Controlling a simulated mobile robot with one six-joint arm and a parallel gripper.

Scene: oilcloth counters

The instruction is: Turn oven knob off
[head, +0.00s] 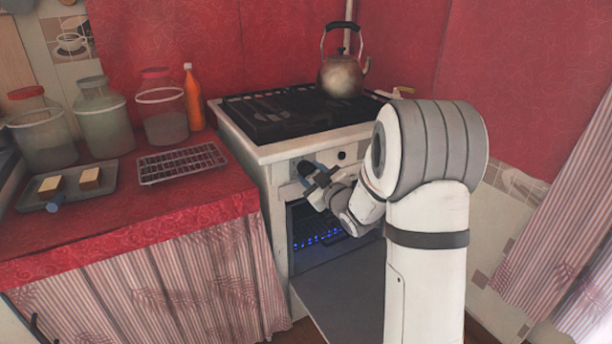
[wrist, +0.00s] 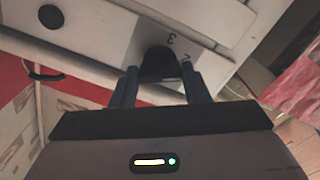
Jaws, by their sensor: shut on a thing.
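The oven (head: 270,200) stands in the middle of the head view, with knobs on its white front panel. My gripper (head: 312,178) is at the left part of this panel. In the wrist view, the two dark fingers of my gripper (wrist: 160,88) are shut on a black oven knob (wrist: 159,62), one finger on each side. Digits, among them a 3, show on the panel beside this knob. Another dark knob (head: 341,155) is on the panel to the right in the head view. The held knob is largely hidden by my gripper in the head view.
The oven door (head: 335,295) is open downward, with blue lights inside the oven. A metal kettle (head: 342,78) stands on the stove top. A red counter (head: 225,190) at the left holds jars, an orange bottle (head: 193,97), a rack (head: 182,163) and a tray (head: 36,198).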

